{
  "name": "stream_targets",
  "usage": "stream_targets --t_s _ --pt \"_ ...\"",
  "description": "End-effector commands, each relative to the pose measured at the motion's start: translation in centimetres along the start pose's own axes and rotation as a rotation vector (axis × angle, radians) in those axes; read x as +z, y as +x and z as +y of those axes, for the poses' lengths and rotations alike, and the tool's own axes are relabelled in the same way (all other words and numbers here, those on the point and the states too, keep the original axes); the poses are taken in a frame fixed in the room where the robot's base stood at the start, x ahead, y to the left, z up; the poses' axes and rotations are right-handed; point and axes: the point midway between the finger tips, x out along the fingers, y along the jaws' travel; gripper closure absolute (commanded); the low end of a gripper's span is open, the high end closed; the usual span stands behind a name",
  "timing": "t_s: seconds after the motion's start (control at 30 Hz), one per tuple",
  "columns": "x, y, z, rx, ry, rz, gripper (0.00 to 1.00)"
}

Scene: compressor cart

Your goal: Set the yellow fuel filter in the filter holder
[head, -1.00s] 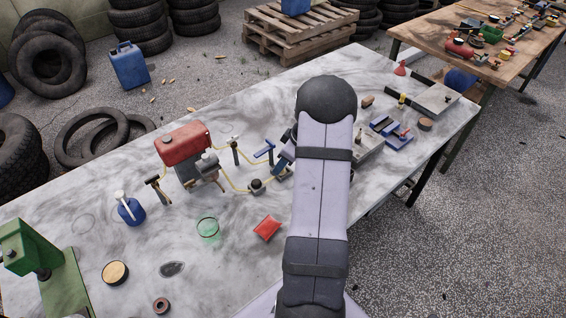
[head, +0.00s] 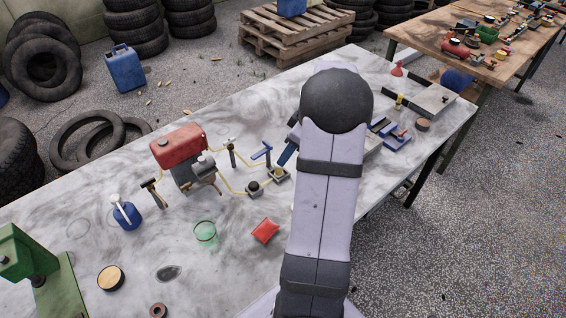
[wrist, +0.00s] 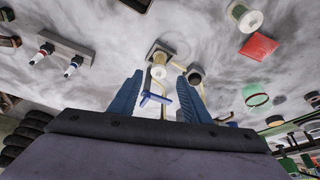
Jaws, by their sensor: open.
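A small yellow fuel filter (head: 278,173) with a pale top stands upright, apparently in the square grey filter holder (head: 284,181) on the bench. In the wrist view the filter (wrist: 160,72) shows between and beyond my fingertips, over the holder's grey base (wrist: 156,46). How deep it sits I cannot tell. My gripper (head: 288,152) is open, with its blue fingers above and behind the holder. In the wrist view the gripper (wrist: 160,82) has a clear gap between its fingers and holds nothing. The arm hides part of the fingers in the head view.
A dark round cup (head: 254,188) stands beside the holder; a blue-handled valve (head: 262,152) is close behind. A red engine (head: 180,147) connects through yellow lines. A red packet (head: 265,231) and green glass (head: 205,232) lie nearer.

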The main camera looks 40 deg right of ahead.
Motion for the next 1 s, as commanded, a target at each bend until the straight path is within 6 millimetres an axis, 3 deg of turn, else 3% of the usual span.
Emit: stream_targets --t_s 0.1,0.3,0.67,0.77,0.87,1.0 --pt "0.0 -1.6 0.1 0.004 0.0 0.002 0.57" --pt "0.0 -3.1 0.1 0.003 0.001 0.001 0.57" --pt "-0.5 -3.2 -0.7 -0.005 0.007 -0.007 0.57" --pt "-1.4 -2.6 -2.9 -0.021 0.03 -0.032 0.57" --pt "-2.6 -1.8 -6.7 -0.046 0.074 -0.079 0.57" --pt "-3.6 -0.5 -14.3 -0.064 0.153 -0.175 0.57"
